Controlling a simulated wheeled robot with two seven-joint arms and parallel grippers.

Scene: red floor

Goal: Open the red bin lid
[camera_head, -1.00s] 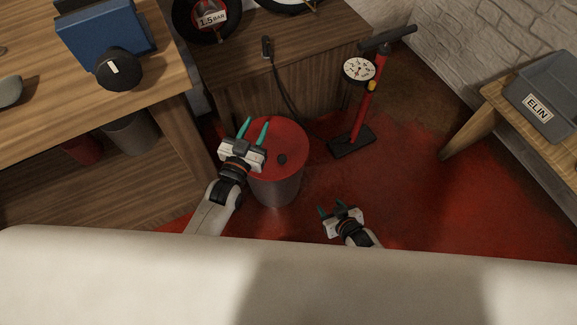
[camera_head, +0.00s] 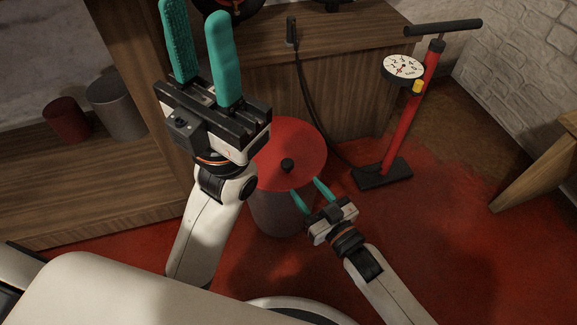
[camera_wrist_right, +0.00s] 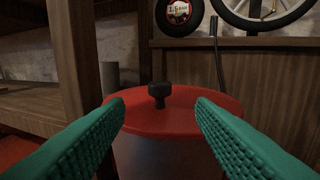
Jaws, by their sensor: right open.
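The bin (camera_head: 282,212) is a grey cylinder standing on the red floor, with a flat round red lid (camera_head: 305,140) on top. A black knob (camera_head: 287,165) stands at the lid's middle. My right gripper (camera_head: 313,189) is open and empty at the bin's near right side, its fingertips close to the lid's edge. In the right wrist view the knob (camera_wrist_right: 159,94) and red lid (camera_wrist_right: 180,116) show between and beyond the open fingers (camera_wrist_right: 160,112). My left gripper (camera_head: 203,55) is raised high, its green fingers apart and empty, and hides the lid's left part.
A red floor pump (camera_head: 400,125) with a gauge stands right of the bin, its hose running behind it. A wooden cabinet (camera_head: 345,85) is behind the bin. A shelf at left holds a small red pot (camera_head: 68,120) and a grey one (camera_head: 115,108).

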